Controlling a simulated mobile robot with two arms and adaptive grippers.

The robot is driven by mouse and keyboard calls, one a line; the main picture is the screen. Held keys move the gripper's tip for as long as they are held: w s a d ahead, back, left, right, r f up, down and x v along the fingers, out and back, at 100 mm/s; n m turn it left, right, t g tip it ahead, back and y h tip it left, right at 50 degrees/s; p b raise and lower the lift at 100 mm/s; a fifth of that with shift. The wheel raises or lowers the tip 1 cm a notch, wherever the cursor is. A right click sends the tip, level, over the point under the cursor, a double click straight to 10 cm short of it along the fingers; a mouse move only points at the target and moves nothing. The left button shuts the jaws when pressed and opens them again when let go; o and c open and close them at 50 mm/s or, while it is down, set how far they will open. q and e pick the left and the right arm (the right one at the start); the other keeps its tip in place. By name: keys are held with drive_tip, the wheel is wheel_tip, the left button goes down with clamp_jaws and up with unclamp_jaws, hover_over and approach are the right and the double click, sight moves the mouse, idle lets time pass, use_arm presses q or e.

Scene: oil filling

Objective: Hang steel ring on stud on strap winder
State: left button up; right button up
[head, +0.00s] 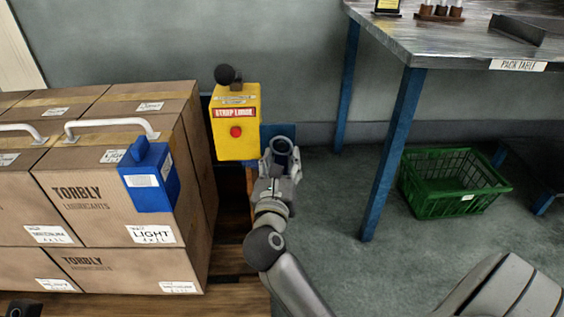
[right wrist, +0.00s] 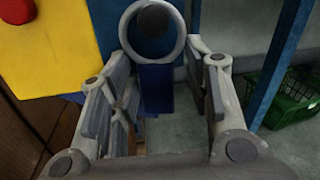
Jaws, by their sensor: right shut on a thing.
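The strap winder (head: 235,128) is a yellow box with a red button and a red-and-white label. It stands just right of the cartons, and its yellow edge (right wrist: 45,45) also shows in the right wrist view. My right gripper (head: 279,168) is to the right of and below the yellow box, shut on the steel ring. The pale grey ring (right wrist: 152,59) shows face-on beyond the fingers. A dark round end (right wrist: 153,20), possibly the stud, shows through its opening. I cannot tell whether the ring surrounds the stud or only lines up with it.
Stacked cartons (head: 95,205) with a blue box (head: 152,188) on them fill the left. The pack table (head: 440,45) stands at the right on blue legs. A green basket (head: 450,190) is on the floor beneath it. Open floor lies between gripper and table leg.

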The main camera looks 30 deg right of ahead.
drive_tip(key=o, duration=1)
